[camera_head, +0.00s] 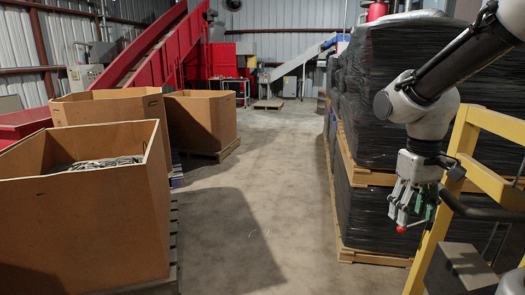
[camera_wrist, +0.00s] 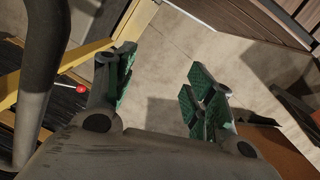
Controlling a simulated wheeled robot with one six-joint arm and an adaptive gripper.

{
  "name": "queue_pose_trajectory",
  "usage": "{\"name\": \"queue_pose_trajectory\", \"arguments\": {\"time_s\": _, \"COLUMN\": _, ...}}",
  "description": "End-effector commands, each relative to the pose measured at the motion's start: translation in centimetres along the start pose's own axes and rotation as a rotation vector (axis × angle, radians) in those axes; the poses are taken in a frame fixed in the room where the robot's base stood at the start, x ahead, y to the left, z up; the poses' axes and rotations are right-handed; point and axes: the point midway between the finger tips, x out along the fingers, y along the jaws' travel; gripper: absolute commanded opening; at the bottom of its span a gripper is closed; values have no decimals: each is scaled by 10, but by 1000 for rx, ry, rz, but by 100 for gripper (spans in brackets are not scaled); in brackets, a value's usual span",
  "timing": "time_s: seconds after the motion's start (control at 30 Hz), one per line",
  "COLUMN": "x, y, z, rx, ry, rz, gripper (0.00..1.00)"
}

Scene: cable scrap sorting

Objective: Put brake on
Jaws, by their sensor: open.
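A lever with a small round red knob (camera_wrist: 83,89) and a thin light rod shows at the left in the wrist view. It lies outside the jaws, left of the left finger, over a dark ribbed surface. The red knob also shows in the head view (camera_head: 401,229), just below the fingers. My gripper (camera_wrist: 160,82) is open, with green-padded fingers wide apart and only floor between them. In the head view my gripper (camera_head: 411,205) points down at the right, beside a yellow frame (camera_head: 440,215). Whether a finger touches the knob, I cannot tell.
Black-wrapped pallet stacks (camera_head: 375,95) stand close behind my gripper. A dark curved bar (camera_wrist: 42,70) runs along the left of the wrist view. Large brown boxes (camera_head: 85,225) stand at the left, one holding cable scrap. The concrete aisle (camera_head: 260,170) between is clear.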

Motion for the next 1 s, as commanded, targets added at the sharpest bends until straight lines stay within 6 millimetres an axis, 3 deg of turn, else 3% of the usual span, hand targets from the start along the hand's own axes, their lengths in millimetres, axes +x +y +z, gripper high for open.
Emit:
{"name": "queue_pose_trajectory", "arguments": {"time_s": 0.1, "x": -18, "y": 2, "z": 40, "rx": 65, "ry": 125, "rz": -30, "gripper": 54}}
{"name": "queue_pose_trajectory", "arguments": {"time_s": 0.3, "x": -44, "y": 10, "z": 80, "rx": 132, "ry": 309, "rz": -30, "gripper": 54}}
{"name": "queue_pose_trajectory", "arguments": {"time_s": 0.5, "x": -66, "y": 16, "z": 91, "rx": 167, "ry": 421, "rz": -17, "gripper": 54}}
{"name": "queue_pose_trajectory", "arguments": {"time_s": 1.0, "x": -68, "y": 18, "z": 92, "rx": 177, "ry": 425, "rz": -14, "gripper": 54}}
